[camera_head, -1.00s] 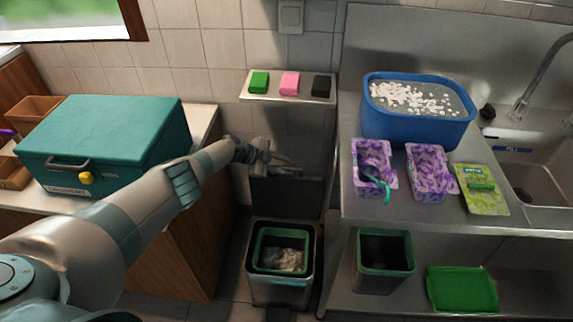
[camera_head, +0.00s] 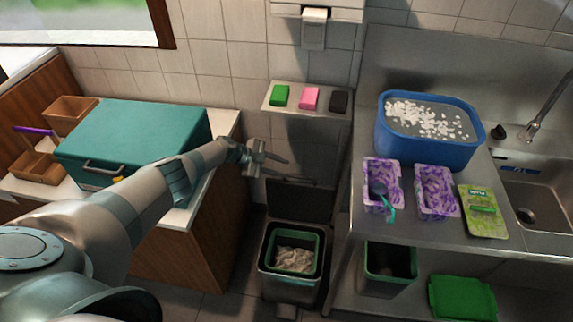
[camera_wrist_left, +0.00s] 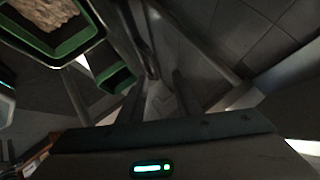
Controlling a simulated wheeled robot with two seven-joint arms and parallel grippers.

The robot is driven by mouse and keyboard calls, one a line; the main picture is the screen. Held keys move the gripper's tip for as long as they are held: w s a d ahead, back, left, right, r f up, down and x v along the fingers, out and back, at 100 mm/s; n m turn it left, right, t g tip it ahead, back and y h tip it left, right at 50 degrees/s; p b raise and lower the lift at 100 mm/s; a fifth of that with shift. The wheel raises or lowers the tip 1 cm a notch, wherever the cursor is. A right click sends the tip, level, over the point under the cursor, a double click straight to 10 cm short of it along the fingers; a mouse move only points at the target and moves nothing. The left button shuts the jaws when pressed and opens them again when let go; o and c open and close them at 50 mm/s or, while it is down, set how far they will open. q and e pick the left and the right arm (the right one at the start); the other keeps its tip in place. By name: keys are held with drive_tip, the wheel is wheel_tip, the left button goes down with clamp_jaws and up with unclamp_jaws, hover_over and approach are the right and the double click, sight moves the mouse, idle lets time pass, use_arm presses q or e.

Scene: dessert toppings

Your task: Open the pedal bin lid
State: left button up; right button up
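The pedal bin (camera_head: 291,287) stands on the floor between the wooden cabinet and the steel counter. Its dark lid (camera_head: 300,203) is raised upright at the back. Inside the green inner rim (camera_head: 318,250) lies pale, crumpled waste; the green-rimmed opening also shows in the left wrist view (camera_wrist_left: 88,48). A pedal (camera_head: 285,312) shows at the bin's front foot. My left gripper (camera_head: 284,167) is just above and left of the lid's top edge; I cannot tell if it touches. In the left wrist view its fingers (camera_wrist_left: 155,90) are apart with nothing between them. My right gripper is out of view.
The teal box (camera_head: 130,130) on the cabinet (camera_head: 190,255) is close beneath my left arm. A wall shelf (camera_head: 310,108) with sponges hangs above the bin. The steel counter (camera_head: 410,225) is on the right; a second green-rimmed bin (camera_head: 385,275) stands below it.

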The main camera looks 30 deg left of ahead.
use_arm(q)
drive_tip(key=shift+p+v, duration=0.45)
drive_tip(key=shift+v, duration=0.4)
drive_tip(key=s+d+f+n+t+y+b, duration=0.1)
drive_tip(key=s+d+f+n, duration=0.3)
drive_tip(key=f, duration=0.5)
drive_tip(key=s+d+f+n+t+y+b, duration=0.1)
drive_tip(key=s+d+f+t, duration=0.1)
drive_tip(key=s+f, duration=0.55)
drive_tip(key=s+d+f+n+g+y+b, duration=0.1)
drive_tip(key=s+f+n+g+y+b, duration=0.2)
drive_tip(key=s+f, duration=1.2)
drive_tip(key=s+d+f+n+g+y, duration=0.1)
drive_tip(key=s+f, duration=0.3)
drive_tip(key=s, duration=1)
drive_tip(key=s+d+f+n+g+b, duration=0.1)
drive_tip(key=s+f, duration=0.4)
drive_tip(key=s, duration=0.8)
drive_tip(key=s+d+f+n+g+y, duration=0.1)
drive_tip(key=s+d+f+n+g, duration=0.2)
drive_tip(key=s, duration=1.1)
wheel_tip(320, 180, down, 2)
drive_tip(key=shift+s+d+f+n+g+y, duration=0.25)
drive_tip(key=shift+n+g, duration=0.25)
drive_tip(key=shift+n, duration=0.5)
